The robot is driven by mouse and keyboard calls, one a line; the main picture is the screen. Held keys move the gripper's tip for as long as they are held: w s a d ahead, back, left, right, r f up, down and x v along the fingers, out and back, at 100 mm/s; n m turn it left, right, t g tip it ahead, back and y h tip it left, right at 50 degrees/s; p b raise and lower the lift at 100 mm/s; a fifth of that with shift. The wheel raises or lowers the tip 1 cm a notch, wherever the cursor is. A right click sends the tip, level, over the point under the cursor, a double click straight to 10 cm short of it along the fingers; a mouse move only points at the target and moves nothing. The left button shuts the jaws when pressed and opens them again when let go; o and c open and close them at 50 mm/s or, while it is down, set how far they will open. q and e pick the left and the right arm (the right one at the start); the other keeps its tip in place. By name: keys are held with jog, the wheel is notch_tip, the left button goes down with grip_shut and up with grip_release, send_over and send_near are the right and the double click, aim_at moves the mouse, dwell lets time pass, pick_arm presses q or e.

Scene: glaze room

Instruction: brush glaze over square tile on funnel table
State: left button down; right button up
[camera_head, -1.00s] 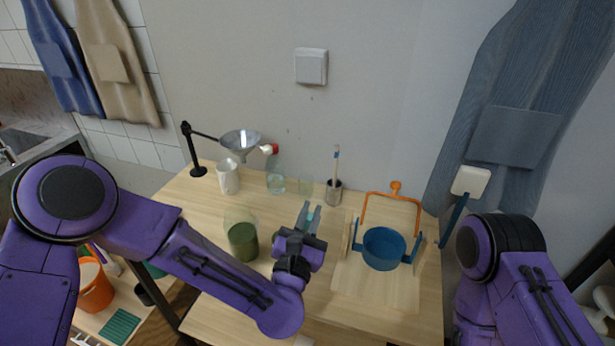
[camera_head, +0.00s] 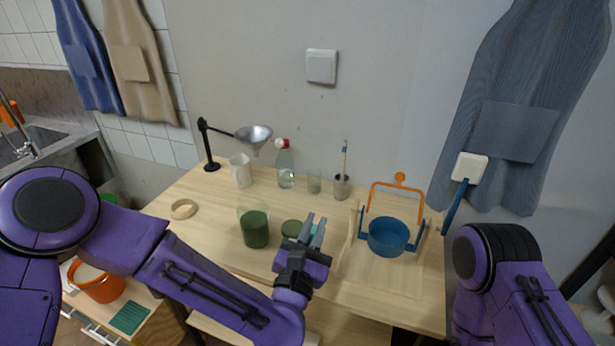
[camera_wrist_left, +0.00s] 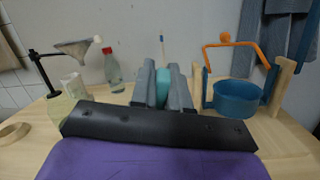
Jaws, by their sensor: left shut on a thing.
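My left gripper (camera_head: 312,232) is shut on a small teal piece (camera_wrist_left: 163,87), held upright between its fingers over the front of the light wooden table (camera_head: 215,235). The fingers hide much of it, so I cannot tell its full shape. A brush (camera_head: 344,157) with a pale handle and blue tip stands in a grey cup (camera_head: 341,187) behind the gripper. A grey funnel (camera_head: 254,134) hangs on a black stand at the back left. A round dark green thing (camera_head: 291,229) lies just left of the gripper, partly hidden. I cannot make out a square tile on the table. My right gripper is out of view.
A glass with green contents (camera_head: 255,230), a white jug (camera_head: 241,171), a red-capped bottle (camera_head: 285,166), a small glass (camera_head: 314,183) and a wooden ring (camera_head: 184,209) stand left. A blue pot (camera_head: 388,237) with an orange handle stands right. The front left tabletop is clear.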

pick_arm(q)
notch_tip(320, 180, up, 3)
jog(key=shift+f, duration=0.1)
jog(key=r+p, duration=0.4)
jog(key=r, duration=0.1)
jog(key=shift+w+d+r, duration=0.1)
jog(key=shift+w+r, duration=0.05)
jog(key=shift+w, duration=0.05)
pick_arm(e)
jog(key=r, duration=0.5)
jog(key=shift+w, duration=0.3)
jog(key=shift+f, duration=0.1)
